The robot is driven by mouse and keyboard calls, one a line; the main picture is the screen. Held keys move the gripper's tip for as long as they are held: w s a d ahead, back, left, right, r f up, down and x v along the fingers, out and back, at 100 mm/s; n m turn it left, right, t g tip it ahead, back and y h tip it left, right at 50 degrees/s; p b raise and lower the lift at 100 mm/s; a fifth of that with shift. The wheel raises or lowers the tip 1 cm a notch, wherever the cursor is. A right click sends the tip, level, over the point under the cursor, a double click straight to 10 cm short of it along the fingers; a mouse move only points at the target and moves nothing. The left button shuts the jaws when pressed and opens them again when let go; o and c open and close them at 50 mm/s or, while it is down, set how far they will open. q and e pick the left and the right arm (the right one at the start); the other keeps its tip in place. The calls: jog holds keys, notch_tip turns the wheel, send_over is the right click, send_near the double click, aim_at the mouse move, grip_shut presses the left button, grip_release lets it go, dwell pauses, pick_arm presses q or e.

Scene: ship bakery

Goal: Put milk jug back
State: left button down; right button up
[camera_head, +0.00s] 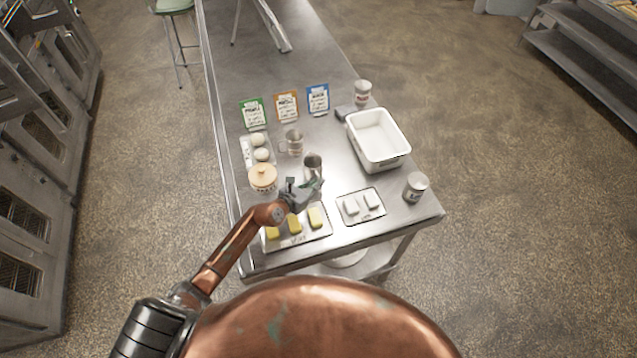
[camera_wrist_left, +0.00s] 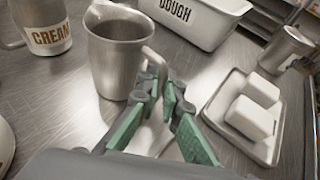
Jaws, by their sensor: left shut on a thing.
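The milk jug is a plain metal jug (camera_head: 313,164) near the middle of the table; its label does not show. It looks upright in the left wrist view (camera_wrist_left: 118,55), with its handle toward my gripper. My left gripper (camera_head: 306,188) is shut on the jug's handle, and its green-padded fingers (camera_wrist_left: 168,95) show in the wrist view. I cannot tell whether the jug's base touches the table. A similar metal jug marked CREAM (camera_head: 293,143) stands just behind and to the left; it also shows in the wrist view (camera_wrist_left: 45,25). My right gripper is not in view.
A white DOUGH tub (camera_head: 383,160) stands at right. Upright cards (camera_head: 286,106) stand behind; the table's far part is mostly clear.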

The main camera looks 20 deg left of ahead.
pick_arm(q)
jog(key=shift+f, duration=0.15)
jog(key=c, duration=2.1)
grip_release()
jog(key=shift+s+r, duration=0.2)
jog(key=shift+r, duration=0.1)
jog(key=v, duration=1.1)
jog(key=shift+s+a+p, duration=0.2)
jog(key=shift+s+p, duration=0.05)
jog(key=shift+p, duration=0.1)
